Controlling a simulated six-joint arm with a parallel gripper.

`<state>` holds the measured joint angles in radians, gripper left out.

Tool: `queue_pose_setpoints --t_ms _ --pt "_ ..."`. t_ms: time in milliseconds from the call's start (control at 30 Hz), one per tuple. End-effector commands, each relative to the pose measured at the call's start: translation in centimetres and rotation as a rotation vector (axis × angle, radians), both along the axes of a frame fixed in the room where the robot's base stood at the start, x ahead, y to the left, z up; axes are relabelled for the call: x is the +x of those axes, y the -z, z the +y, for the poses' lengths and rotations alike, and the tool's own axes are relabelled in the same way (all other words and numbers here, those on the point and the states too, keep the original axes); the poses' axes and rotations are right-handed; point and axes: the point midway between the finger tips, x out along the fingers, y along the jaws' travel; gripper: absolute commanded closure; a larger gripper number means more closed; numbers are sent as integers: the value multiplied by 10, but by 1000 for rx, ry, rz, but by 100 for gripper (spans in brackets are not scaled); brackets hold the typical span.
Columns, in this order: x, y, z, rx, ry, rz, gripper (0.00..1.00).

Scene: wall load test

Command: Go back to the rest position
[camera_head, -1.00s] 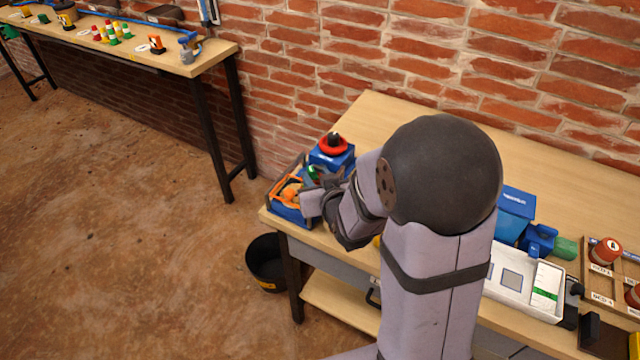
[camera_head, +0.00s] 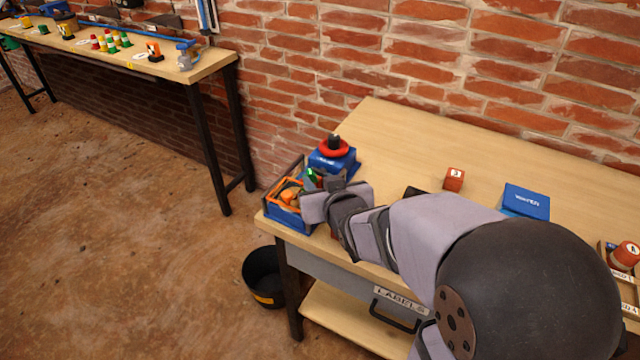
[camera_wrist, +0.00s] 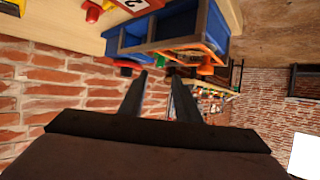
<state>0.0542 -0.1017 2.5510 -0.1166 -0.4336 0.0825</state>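My gripper (camera_head: 322,182) is at the left end of the workbench (camera_head: 400,130), above and beside a blue bin (camera_head: 290,213) that holds orange items. In the wrist view my gripper (camera_wrist: 158,77) has its two dark fingers apart, with nothing seen between them. The blue bin (camera_wrist: 165,28) shows beyond the fingertips in that view. In the head view my forearm stretches from the lower right towards the bin and hides part of the bench.
A blue block with a red ring (camera_head: 334,147) stands behind the bin. A red numbered cube (camera_head: 454,179) and a blue box (camera_head: 526,201) are farther right. A black bucket (camera_head: 264,277) stands on the floor. The bench's back is clear.

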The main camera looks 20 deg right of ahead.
Motion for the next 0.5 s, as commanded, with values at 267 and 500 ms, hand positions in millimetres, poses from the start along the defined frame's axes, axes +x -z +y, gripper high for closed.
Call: queue_pose_setpoints --t_ms 267,500 --pt "0 0 0 0 0 1 70" --pt "-7 3 -11 -31 11 88 70"
